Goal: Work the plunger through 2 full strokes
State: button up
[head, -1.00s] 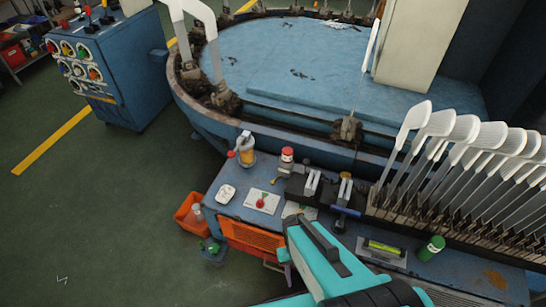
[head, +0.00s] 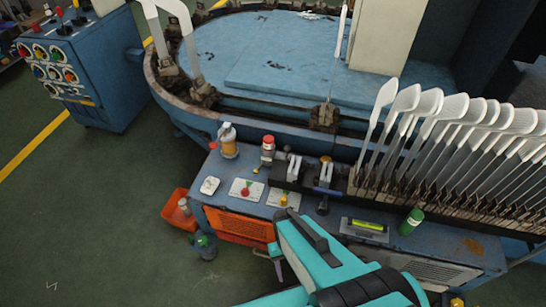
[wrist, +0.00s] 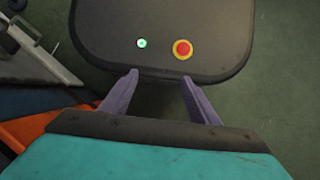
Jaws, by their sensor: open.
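A small amber pump bottle (head: 229,148) with a pale grey top and a red knob at its side stands upright at the back left of the blue bench (head: 408,262). It looks like the part with the plunger, but the plunger rod cannot be made out. My gripper's two purple fingers show in the wrist view (wrist: 160,95), spread apart with nothing between them. In the head view my teal arm reaches in from below, in front of the bench and apart from the bottle. The fingers are mostly hidden there.
A red-capped container (head: 268,151), small black clamps, a green cylinder (head: 411,221) and a yellow-green level (head: 367,225) sit on the bench. A row of white sock boards (head: 432,101) stands at right. An orange bin (head: 179,212) is on the floor.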

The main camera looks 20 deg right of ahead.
jog(key=shift+w+a, duration=0.15)
grip_shut()
dwell(0.4)
dwell(1.5)
